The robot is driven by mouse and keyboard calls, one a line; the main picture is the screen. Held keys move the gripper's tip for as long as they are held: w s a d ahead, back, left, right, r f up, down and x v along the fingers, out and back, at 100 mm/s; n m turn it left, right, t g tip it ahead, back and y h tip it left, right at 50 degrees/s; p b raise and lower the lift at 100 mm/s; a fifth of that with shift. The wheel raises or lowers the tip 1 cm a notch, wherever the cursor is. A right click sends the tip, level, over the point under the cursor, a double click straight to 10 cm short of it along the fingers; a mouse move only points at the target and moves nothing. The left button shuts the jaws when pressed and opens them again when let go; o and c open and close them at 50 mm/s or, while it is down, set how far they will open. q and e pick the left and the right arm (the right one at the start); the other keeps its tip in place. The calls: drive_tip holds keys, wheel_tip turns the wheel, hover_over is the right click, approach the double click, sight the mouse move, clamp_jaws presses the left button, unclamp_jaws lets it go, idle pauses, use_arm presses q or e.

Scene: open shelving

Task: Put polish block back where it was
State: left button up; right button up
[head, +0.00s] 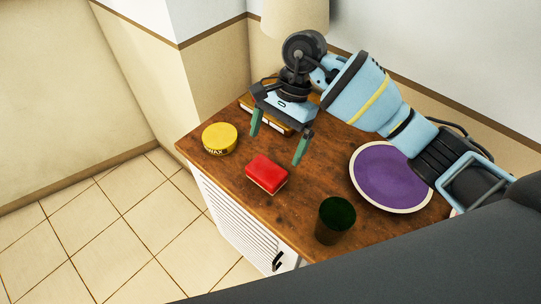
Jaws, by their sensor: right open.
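The red block (267,174), which I take to be the polish block, lies flat on the wooden top of a cabinet, near its front edge. My right gripper (278,147) is open, with its two green fingers spread and pointing down. It is above and behind the red block in the head view, apart from it, with nothing seen between the fingers. My left gripper is not in view.
A yellow wax tin (220,138) stands left of the block. A dark green cup (335,219) stands to the right near the front edge. A purple plate (391,177) lies further right. Books (265,117) lie behind my right gripper, beside a lamp (295,17).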

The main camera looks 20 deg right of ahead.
drive_tip(key=shift+v, duration=1.85)
